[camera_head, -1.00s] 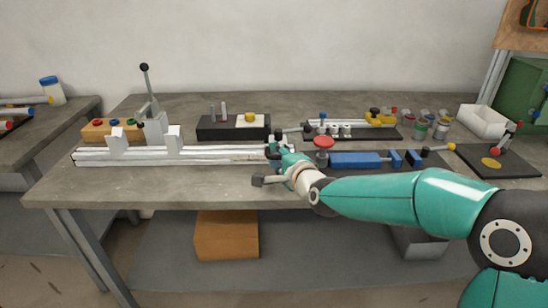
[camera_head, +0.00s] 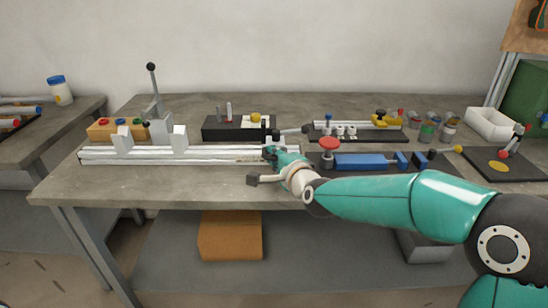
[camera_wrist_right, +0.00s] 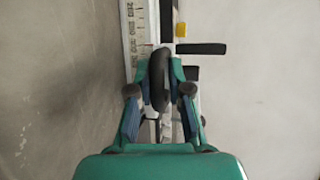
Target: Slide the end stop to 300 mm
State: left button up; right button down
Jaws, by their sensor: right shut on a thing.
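The long white rail (camera_head: 215,154) lies along the bench's front, with a printed scale on it in the right wrist view (camera_wrist_right: 132,32). My right gripper (camera_head: 270,153) is at the rail's right part and hides most of the end stop there. In the right wrist view my right gripper (camera_wrist_right: 160,88) is shut on a dark rounded part of the end stop (camera_wrist_right: 160,72), beside the scale. A black bar (camera_wrist_right: 202,48) sticks out just beyond the fingers. The scale's numbers are too small to read surely. My left gripper is out of view.
A lever clamp (camera_head: 158,122) and white blocks (camera_head: 180,139) stand at the rail's left part. A black block (camera_head: 225,128) is behind the rail. Bare bench lies in front.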

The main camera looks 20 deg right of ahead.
jog(key=c, duration=1.2)
grip_release()
jog(key=shift+s+a+f, duration=0.1)
jog(key=shift+a+f, duration=0.05)
jog(key=shift+f, duration=0.3)
jog(key=shift+r, duration=0.1)
jog(key=v, duration=1.2)
